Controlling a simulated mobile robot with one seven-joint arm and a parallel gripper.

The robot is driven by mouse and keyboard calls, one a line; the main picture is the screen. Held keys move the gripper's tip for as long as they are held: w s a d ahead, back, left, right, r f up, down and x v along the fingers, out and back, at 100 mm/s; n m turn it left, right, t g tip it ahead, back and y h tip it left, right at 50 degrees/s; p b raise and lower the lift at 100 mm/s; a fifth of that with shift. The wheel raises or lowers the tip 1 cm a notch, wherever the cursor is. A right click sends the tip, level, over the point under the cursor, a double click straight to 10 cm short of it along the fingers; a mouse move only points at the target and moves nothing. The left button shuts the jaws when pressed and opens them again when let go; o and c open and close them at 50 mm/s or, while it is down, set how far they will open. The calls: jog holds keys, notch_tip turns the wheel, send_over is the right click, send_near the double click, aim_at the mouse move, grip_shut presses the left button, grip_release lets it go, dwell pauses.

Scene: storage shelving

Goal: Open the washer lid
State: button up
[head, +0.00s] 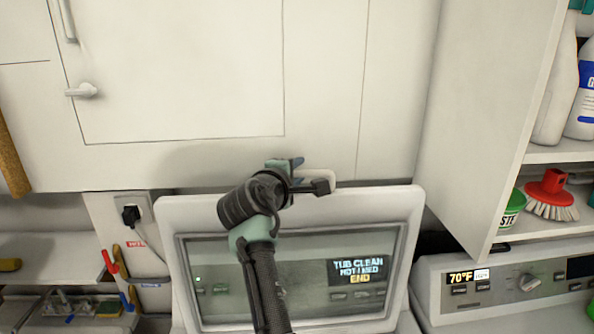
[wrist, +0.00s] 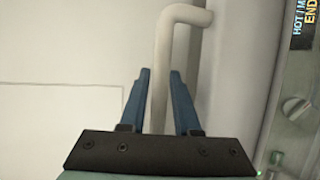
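The washer's control panel (head: 300,280) fills the lower middle of the head view, with a lit screen reading tub clean. I cannot make out the washer lid in either view. My gripper (head: 298,174) is above the panel, in front of the white cabinet front, at a pale handle (head: 327,176). In the wrist view the handle (wrist: 188,13) is a bent bar running down between the two blue fingers of my gripper (wrist: 160,72). The fingers are apart, one on each side of the bar. Whether they touch it is unclear.
The white cabinet (head: 190,80) hangs low above the panel. On the right, shelves hold a red brush (head: 549,189) and bottles. A second machine's panel (head: 510,283) stands below them. A wall outlet with a black plug (head: 131,215) is at left.

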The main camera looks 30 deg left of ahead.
grip_shut()
dwell(1.3)
